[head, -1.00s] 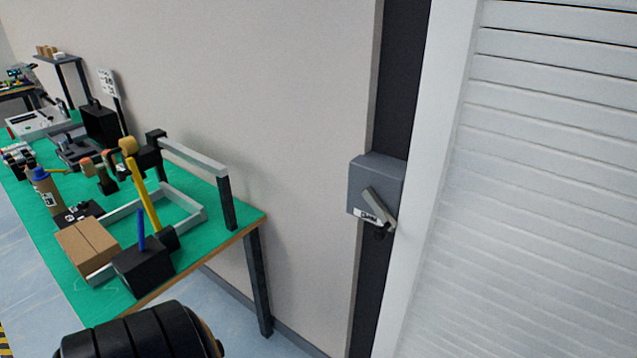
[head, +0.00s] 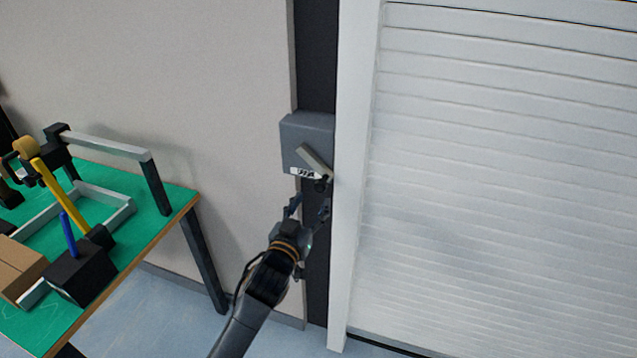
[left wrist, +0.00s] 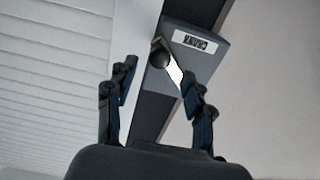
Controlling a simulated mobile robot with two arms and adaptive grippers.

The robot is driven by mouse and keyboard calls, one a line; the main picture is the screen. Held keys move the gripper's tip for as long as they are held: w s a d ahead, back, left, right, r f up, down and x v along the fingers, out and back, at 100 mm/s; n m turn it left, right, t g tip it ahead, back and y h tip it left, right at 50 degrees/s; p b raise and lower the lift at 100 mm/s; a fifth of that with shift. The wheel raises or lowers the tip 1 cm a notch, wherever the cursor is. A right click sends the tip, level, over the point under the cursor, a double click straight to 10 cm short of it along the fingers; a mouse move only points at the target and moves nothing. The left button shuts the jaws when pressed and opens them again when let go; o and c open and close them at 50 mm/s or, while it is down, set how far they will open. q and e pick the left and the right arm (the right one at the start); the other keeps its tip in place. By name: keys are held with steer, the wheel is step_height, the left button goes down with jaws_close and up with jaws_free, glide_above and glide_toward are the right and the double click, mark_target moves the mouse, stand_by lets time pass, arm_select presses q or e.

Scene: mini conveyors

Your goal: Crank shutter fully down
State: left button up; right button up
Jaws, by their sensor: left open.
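The grey crank box (head: 303,138) is fixed on the dark post left of the shutter. Its light grey crank arm (head: 313,160) slants down to the right and ends in a dark knob (head: 321,185). The white slatted shutter (head: 500,190) fills the right of the head view, with a dark line along its bottom. My left gripper (head: 309,206) is open just below the knob, with nothing between its fingers. In the left wrist view the knob (left wrist: 159,58) shows ahead, between and beyond the open fingers (left wrist: 160,95). My right gripper is not in view.
A green-topped table (head: 165,225) stands at the left, holding a cardboard box (head: 20,268), a black block (head: 82,272) and a yellow-handled tool (head: 62,190). A white frame upright (head: 352,200) borders the shutter. Bare floor lies between table and wall.

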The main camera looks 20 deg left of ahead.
mark_target(319, 189)
arm_select(q)
steer(key=w+p, duration=0.1)
steer(key=w, duration=0.6)
steer(key=shift+w+d, duration=0.1)
steer(key=shift+w, duration=0.25)
jaws_close()
